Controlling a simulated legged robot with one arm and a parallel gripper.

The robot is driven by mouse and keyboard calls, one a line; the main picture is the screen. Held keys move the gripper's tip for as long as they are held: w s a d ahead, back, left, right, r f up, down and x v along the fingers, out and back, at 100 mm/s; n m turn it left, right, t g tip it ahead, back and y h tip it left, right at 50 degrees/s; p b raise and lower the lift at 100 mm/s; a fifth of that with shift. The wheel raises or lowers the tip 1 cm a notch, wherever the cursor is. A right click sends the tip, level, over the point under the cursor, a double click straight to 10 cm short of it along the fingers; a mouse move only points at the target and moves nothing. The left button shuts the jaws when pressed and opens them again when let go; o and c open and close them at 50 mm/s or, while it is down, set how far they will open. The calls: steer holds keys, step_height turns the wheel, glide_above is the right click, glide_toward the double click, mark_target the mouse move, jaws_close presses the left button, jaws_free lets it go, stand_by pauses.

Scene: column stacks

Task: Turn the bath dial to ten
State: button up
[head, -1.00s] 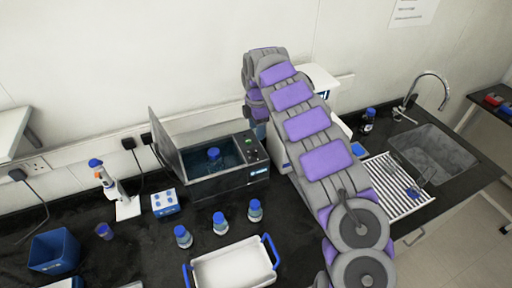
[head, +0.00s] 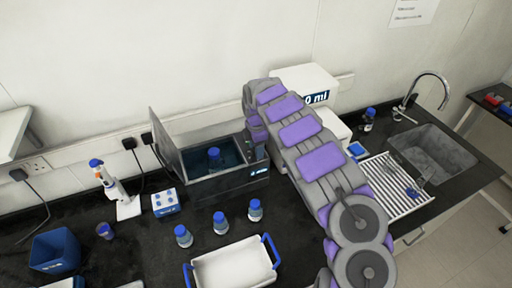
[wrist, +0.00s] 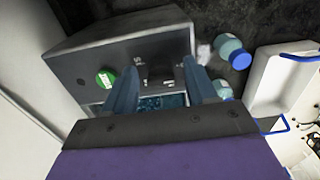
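The water bath (head: 228,188) is a dark box with its lid (head: 167,145) open and a blue-capped bottle (head: 214,155) in its water. In the wrist view, the bath's control panel (wrist: 120,56) carries a round green control (wrist: 105,79) with a white mark, left of my fingers. Small dark parts and pale markings show between the fingers; which is the dial, and its setting, I cannot make out. My gripper (wrist: 160,88) is open over the panel, its two blue-grey fingers apart with nothing visibly held. In the head view, my arm's end hides part of the panel.
Several blue-capped bottles (head: 220,223) and a white tray (head: 232,268) stand in front of the bath. A blue-and-white box (head: 166,203) and a pipette stand (head: 128,207) are to the left. A white device (head: 304,84) is behind my arm; a sink (head: 432,154) lies right.

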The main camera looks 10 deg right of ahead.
steer(key=shift+a, duration=0.4)
steer(key=c, duration=0.6)
steer(key=shift+d, duration=0.1)
steer(key=c, duration=0.4)
steer(key=shift+r, duration=0.1)
